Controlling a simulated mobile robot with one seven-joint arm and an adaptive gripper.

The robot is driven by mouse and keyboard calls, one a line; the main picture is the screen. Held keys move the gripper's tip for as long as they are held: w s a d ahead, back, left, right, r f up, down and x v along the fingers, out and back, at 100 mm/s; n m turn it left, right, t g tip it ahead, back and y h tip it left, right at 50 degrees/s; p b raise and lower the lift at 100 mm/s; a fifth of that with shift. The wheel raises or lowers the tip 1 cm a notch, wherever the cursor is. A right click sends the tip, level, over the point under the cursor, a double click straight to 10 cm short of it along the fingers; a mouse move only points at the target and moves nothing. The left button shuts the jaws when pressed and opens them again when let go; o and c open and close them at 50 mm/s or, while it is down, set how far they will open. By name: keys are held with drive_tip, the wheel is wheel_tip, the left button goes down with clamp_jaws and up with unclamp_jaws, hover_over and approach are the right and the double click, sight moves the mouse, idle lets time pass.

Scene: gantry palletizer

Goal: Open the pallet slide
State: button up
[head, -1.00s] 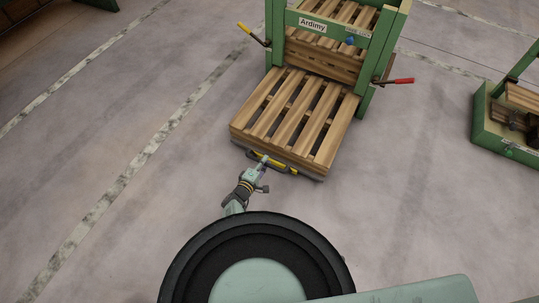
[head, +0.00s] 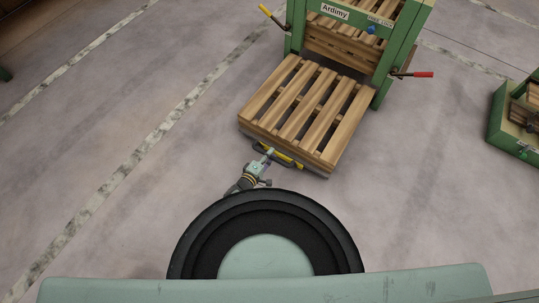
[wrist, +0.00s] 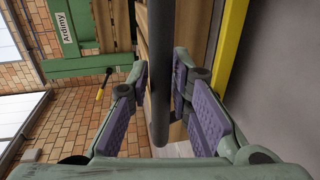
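The pallet slide (head: 312,168) is pulled out in front of the green machine frame, with a wooden pallet (head: 303,100) on it. A dark bar handle and a yellow strip (head: 284,158) are on its front edge. My gripper (head: 266,156) is at this front edge, left of its middle. In the wrist view the dark handle bar (wrist: 160,100) runs between the two purple-padded fingers of my gripper (wrist: 161,68). Both fingertips appear to touch the bar from either side. The slide's rails beneath the pallet are hidden.
The green frame (head: 395,55), labelled Ardimy, stands behind the slide, with a yellow-handled lever (head: 266,10) at left and a red-handled lever (head: 420,74) at right. A green bin (head: 500,135) stands at far right. The floor on both sides of the slide is clear.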

drive_tip(key=shift+o, duration=1.3)
drive_tip(key=shift+s, duration=0.1)
